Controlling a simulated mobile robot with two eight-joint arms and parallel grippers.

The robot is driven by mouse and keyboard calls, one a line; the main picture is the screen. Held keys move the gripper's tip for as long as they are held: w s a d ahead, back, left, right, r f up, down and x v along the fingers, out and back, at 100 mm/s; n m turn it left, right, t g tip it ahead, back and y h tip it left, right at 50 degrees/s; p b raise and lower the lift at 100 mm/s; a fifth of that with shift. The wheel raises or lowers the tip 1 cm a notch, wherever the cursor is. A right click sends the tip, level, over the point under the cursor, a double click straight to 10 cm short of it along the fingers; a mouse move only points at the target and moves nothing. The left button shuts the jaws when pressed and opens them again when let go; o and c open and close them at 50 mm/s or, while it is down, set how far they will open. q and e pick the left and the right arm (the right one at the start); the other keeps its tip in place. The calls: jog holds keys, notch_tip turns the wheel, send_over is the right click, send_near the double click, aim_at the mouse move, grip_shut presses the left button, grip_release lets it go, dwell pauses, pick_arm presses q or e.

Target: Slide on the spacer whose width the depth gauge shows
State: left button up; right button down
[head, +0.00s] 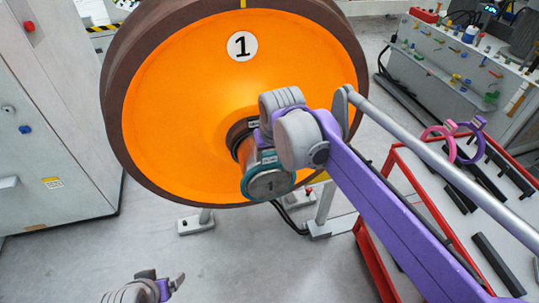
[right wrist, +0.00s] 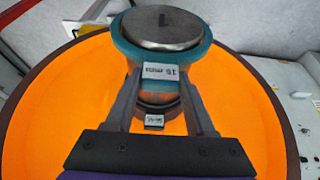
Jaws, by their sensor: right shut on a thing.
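A teal spacer ring (head: 247,181) marked 16 mm is around the outer end of the axle (head: 268,184), whose metal face bears a 1. My right gripper (right wrist: 155,88) is shut on this teal spacer (right wrist: 198,60), one finger on each side. A stretch of bare axle shows between the spacer and a dark ring (right wrist: 175,112) at the hub, which carries a small label. The orange wheel (head: 165,95) marked 1 stands behind. My left gripper (head: 160,286) is partly in view at the bottom left, away from the axle; its jaw state is unclear. I cannot make out the depth gauge.
A pink ring (head: 438,137) and a purple ring (head: 470,140) sit at the right over a red-framed table (head: 420,196) with dark bars. A grey cabinet (head: 60,120) stands at the left. A tool-covered bench (head: 462,62) is at the back right. Floor at the lower left is clear.

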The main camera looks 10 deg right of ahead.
aim_at(256, 122)
pick_arm(q)
jog(key=shift+w+r+p, duration=0.25)
jog(key=shift+r+p, duration=0.05)
jog(key=shift+r, duration=0.15)
pick_arm(e)
jog(key=shift+w+a, duration=0.1)
jog(key=shift+w, duration=2.8)
pick_arm(q)
jog(key=shift+w+r+p, duration=0.3)
jog(key=shift+r+p, duration=0.05)
jog(key=shift+r, duration=0.2)
jog(key=shift+w+r+p, duration=0.3)
jog(key=shift+r, duration=0.2)
pick_arm(e)
jog(key=shift+w+a, duration=0.1)
jog(key=shift+w, duration=3.6)
jog(key=c, duration=0.5)
grip_release()
jog(key=o, duration=0.3)
jog(key=shift+o, duration=0.2)
pick_arm(q)
jog(key=shift+t, duration=0.3)
pick_arm(e)
jog(key=v, duration=1)
jog(key=shift+r, duration=0.4)
jog(key=shift+s, duration=0.15)
